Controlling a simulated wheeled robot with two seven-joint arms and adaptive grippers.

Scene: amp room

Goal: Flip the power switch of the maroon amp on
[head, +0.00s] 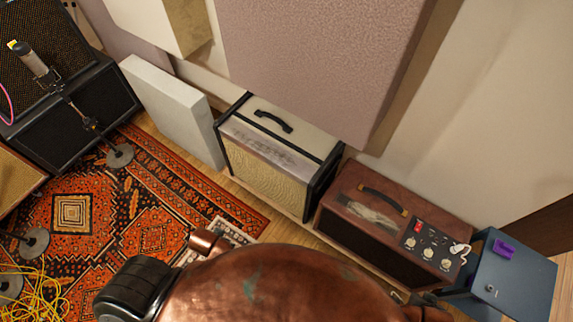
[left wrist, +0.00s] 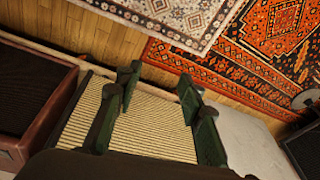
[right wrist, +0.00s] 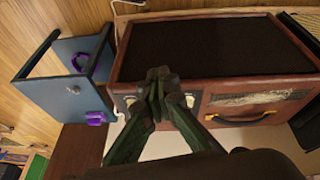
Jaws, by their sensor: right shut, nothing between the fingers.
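The maroon amp (head: 345,202) stands at the right in the head view, with a dark handle and a control panel at the right end of its top. A small red switch (head: 417,227) sits on that panel near several pale knobs; its position is too small to tell. In the right wrist view the amp's maroon casing (right wrist: 221,84) frames a black grille. My right gripper (right wrist: 160,75) is shut and empty in front of the panel end, hiding most of the panel; contact cannot be told. My left gripper (left wrist: 158,78) is open and empty over the cream amp.
The cream amp (head: 262,170) stands left of the maroon one. A blue cabinet (head: 515,275) with a purple item (head: 504,249) stands at its right. A wall panel (head: 310,60) hangs behind.

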